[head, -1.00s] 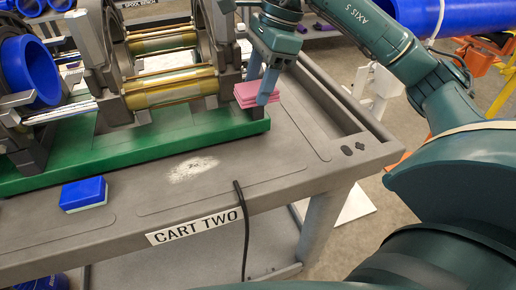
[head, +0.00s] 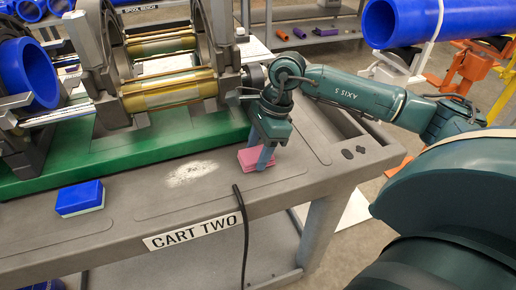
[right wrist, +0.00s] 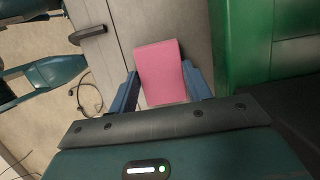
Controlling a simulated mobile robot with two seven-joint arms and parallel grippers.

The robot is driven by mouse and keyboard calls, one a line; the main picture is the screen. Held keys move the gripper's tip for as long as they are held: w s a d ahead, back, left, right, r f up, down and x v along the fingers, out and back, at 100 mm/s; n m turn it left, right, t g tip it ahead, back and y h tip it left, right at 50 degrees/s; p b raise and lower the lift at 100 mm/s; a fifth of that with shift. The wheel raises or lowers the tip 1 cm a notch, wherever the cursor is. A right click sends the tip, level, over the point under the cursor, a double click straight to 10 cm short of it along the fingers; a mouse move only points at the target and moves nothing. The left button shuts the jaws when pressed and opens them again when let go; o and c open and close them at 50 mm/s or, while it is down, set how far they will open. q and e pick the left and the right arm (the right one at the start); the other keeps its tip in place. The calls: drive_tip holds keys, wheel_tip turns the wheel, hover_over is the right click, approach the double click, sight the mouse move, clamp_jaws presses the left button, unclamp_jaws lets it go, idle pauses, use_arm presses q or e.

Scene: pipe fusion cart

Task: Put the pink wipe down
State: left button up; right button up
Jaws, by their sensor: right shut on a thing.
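In the right wrist view the wipe (right wrist: 162,72) sits between the two fingers. The wipe is at or very near the cart surface; I cannot tell whether it touches. My left gripper is not in view.
A blue and pale sponge-like block (head: 80,197) lies at the cart's front left. A whitish powder patch (head: 190,173) marks the top. A black cable (head: 243,225) hangs over the front edge by the CART TWO label (head: 192,229). The fusion machine (head: 165,80) stands behind.

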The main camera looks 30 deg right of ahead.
drive_tip(key=o, duration=0.9)
drive_tip(key=shift+f, duration=0.1)
drive_tip(key=shift+r, duration=0.3)
drive_tip(key=v, duration=1.1)
drive_tip(key=shift+d+r, duration=0.15)
drive_tip(key=shift+r, duration=0.2)
